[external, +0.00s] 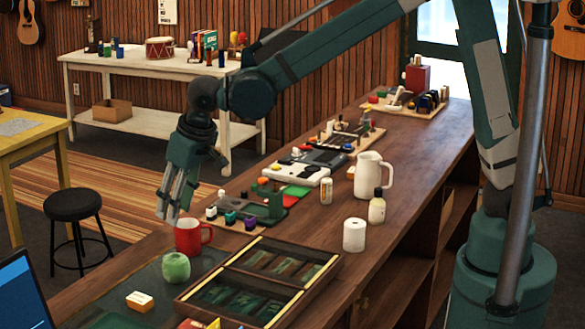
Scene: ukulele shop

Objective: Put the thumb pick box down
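My gripper (172,212) points down over the counter's left edge, behind and left of the red mug (193,236). Its fingers look narrow and close together from this side; I cannot tell whether they are open or shut, and no box shows clearly between them. A small orange and white box (140,301) lies on the counter at the front left, apart from my gripper. It may be the thumb pick box, but its label is too small to read.
A green round jar (176,268) stands beside the mug. A dark wooden compartment case (259,284) fills the front middle. A white roll (354,235), a bottle (377,207) and a white pitcher (371,176) stand right. Small colored items on a stand (262,208) sit behind the mug.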

